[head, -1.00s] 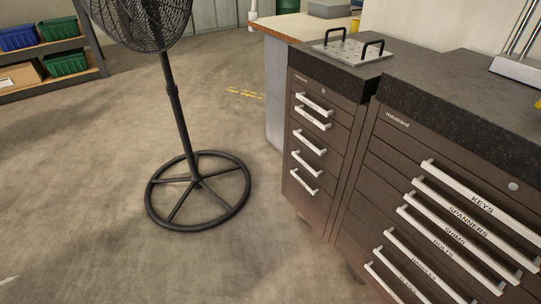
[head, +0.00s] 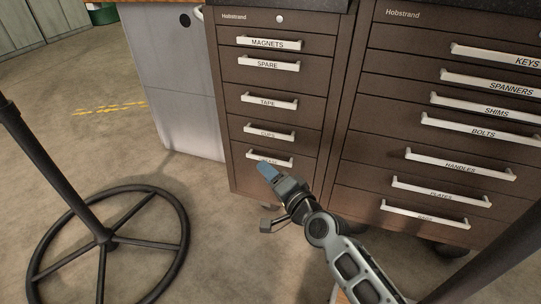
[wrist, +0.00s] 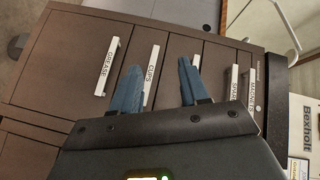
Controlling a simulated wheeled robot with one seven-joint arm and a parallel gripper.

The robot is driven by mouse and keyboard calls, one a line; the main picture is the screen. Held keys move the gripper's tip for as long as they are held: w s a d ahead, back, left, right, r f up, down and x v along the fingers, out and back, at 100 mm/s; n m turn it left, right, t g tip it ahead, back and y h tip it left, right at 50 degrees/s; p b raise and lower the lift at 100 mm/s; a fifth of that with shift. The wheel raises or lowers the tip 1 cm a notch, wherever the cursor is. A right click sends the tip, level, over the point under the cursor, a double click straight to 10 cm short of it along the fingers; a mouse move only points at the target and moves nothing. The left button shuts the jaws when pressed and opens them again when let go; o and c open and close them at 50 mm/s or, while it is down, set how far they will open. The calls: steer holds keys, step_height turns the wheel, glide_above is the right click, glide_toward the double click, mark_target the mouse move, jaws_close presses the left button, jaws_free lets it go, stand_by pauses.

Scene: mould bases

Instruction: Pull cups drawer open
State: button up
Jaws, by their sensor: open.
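The cups drawer (head: 262,141) is the second from the bottom in the brown left cabinet, and its front looks flush and shut. Its white labelled handle (head: 268,132) also shows in the wrist view (wrist: 151,75), upright in that picture and lying between my two blue fingers as seen, closer to the left one. My gripper (head: 267,171) is open and empty. In the head view it overlaps the lower edge of the grease handle (head: 270,159), partly hiding its label. I cannot tell how far the fingertips are from the cups handle; no contact shows.
Tape (head: 269,101), spare (head: 268,64) and magnets (head: 269,43) handles sit above, close together. In the wrist view the right finger partly hides the tape handle. A wider brown cabinet (head: 385,62) stands at right. A black fan stand (head: 105,236) stands on the floor at left.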

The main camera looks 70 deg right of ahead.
mark_target(271, 136)
steer(key=shift+w+d+f+m+h+b, duration=0.5)
steer(key=shift+w+d+m+b, duration=0.65)
steer(key=shift+d, duration=2.1)
steer(key=shift+w+d+f+m+h+b, duration=0.55)
steer(key=shift+w+d, duration=1)
steer(key=shift+d, duration=1.65)
steer(key=shift+w+d+f+m+h+b, duration=0.35)
steer(key=shift+w+d+m+b, duration=0.85)
steer(key=shift+d, duration=2.05)
steer(key=shift+w+p, duration=0.15)
steer(key=shift+p, duration=0.15)
steer(key=shift+c, duration=0.3)
steer(key=shift+f, duration=0.1)
jaws_close()
